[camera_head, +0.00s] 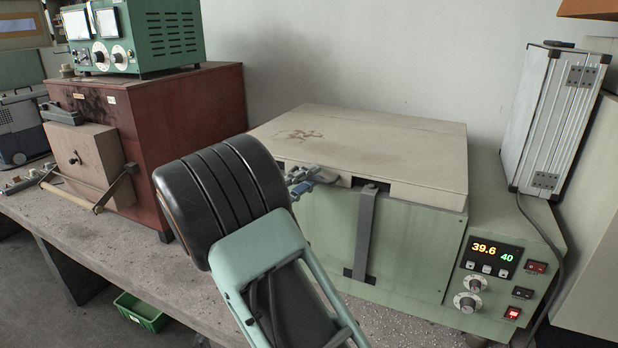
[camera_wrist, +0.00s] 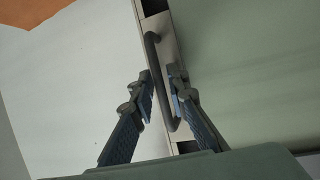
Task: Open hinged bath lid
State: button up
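The hinged bath lid (camera_head: 400,150) is a flat off-white slab lying closed on the pale green bath (camera_head: 415,245). In the wrist view the lid's front edge carries a dark bar handle (camera_wrist: 154,52). My gripper (camera_head: 312,178) is at the left part of the lid's front edge in the head view. In the wrist view my gripper (camera_wrist: 161,79) has its two fingers apart, one on each side of the handle bar. I cannot tell whether either finger touches the bar. My arm hides the bath's left front, and the handle is not clear in the head view.
A control panel (camera_head: 492,256) with a lit display is at the bath's right. A silver case (camera_head: 540,120) stands behind it. A red-brown box furnace (camera_head: 190,105) stands at the left with a green instrument (camera_head: 160,40) on top. A grey strap (camera_head: 364,235) runs down the bath front.

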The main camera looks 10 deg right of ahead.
jog(key=shift+c, duration=0.7)
grip_shut()
